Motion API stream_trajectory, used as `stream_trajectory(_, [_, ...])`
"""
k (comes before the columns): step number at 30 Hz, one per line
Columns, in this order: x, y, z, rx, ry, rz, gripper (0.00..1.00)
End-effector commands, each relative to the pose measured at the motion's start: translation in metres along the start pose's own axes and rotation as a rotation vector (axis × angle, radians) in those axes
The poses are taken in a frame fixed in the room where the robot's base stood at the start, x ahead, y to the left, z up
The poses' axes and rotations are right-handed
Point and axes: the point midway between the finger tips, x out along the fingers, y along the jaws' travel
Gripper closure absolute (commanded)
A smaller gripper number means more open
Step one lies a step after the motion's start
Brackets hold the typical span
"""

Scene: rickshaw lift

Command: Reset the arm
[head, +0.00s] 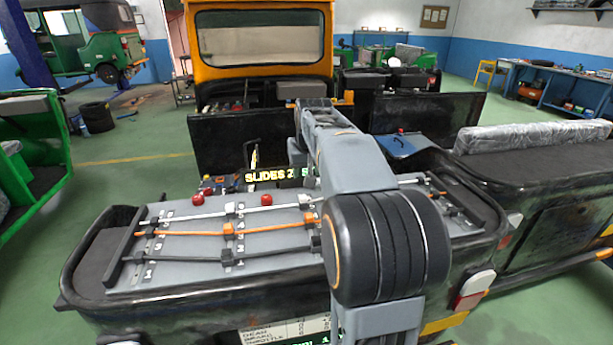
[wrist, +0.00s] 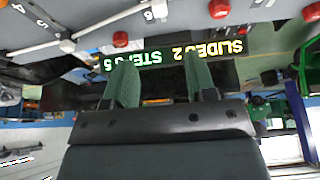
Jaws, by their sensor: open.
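My gripper (wrist: 160,82) shows in the wrist view with its two green-padded fingers apart and nothing between them. Behind the fingers is a dark display bar (wrist: 160,62) with lit text reading "SLIDES 2" and "STEPS 5", upside down in this view. In the head view my grey arm (head: 345,150) reaches forward over the grey cable panel (head: 190,258), and it hides the gripper and part of the panel. The panel carries white, orange and black cables in clips, with numbers beside them. Red knobs (head: 266,199) stand along its far edge.
The panel sits in a black rickshaw body (head: 90,255). An orange-framed rickshaw cab (head: 262,75) stands behind it. A plastic-wrapped seat (head: 530,137) is at right, a blue workbench (head: 560,85) at far right. Green floor (head: 110,180) is open at left.

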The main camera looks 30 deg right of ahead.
Motion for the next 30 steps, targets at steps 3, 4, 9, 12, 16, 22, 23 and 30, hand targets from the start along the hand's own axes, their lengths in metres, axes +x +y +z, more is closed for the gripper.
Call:
stream_trajectory(3, [-0.003, 0.0, 0.0, 0.0, -0.001, 0.0, 0.49])
stream_trajectory(4, [-0.004, 0.0, 0.0, 0.0, -0.001, 0.0, 0.49])
stream_trajectory(9, [-0.004, 0.0, 0.0, 0.0, -0.001, 0.0, 0.49])
stream_trajectory(12, [-0.004, 0.0, 0.0, 0.0, -0.001, 0.0, 0.49])
stream_trajectory(16, [-0.003, 0.0, 0.0, 0.0, -0.001, 0.0, 0.49])
stream_trajectory(22, [0.009, 0.0, 0.007, 0.011, -0.013, 0.001, 0.49])
stream_trajectory(23, [0.016, 0.0, 0.014, 0.014, -0.027, 0.001, 0.49])
stream_trajectory(30, [0.035, -0.042, 0.117, -0.059, -0.108, -0.027, 0.49])
